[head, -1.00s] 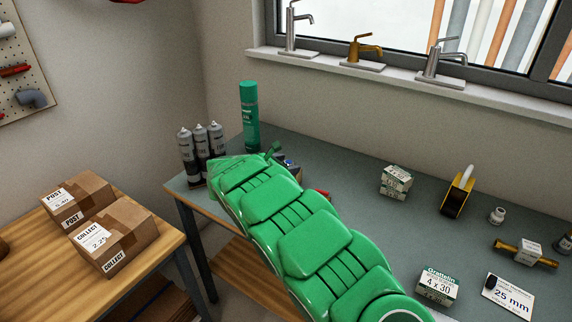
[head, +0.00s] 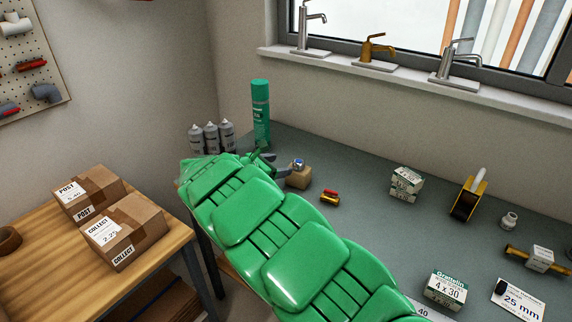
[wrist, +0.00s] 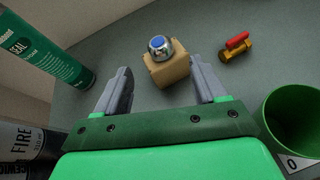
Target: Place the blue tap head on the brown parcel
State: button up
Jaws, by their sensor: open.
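The blue tap head (head: 299,164) is a chrome knob with a blue top. It rests on a small brown block (head: 299,180) on the grey bench. In the wrist view the tap head (wrist: 158,46) sits on top of the block (wrist: 166,70), just beyond and between the fingertips. My gripper (wrist: 160,66) is open, with nothing between its fingers. In the head view my green arm partly hides it. Two brown parcels, one marked POST (head: 98,180) and one marked COLLECT (head: 146,222), lie on the wooden table at left.
A red-handled brass valve (head: 330,198) lies right of the block. A green sealant can (head: 261,110) and several grey cans (head: 212,133) stand behind my gripper. White cartons (head: 405,182) and a tape dispenser (head: 467,197) are further right. A gap separates bench and wooden table.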

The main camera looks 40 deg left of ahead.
jog(key=shift+v, duration=1.2)
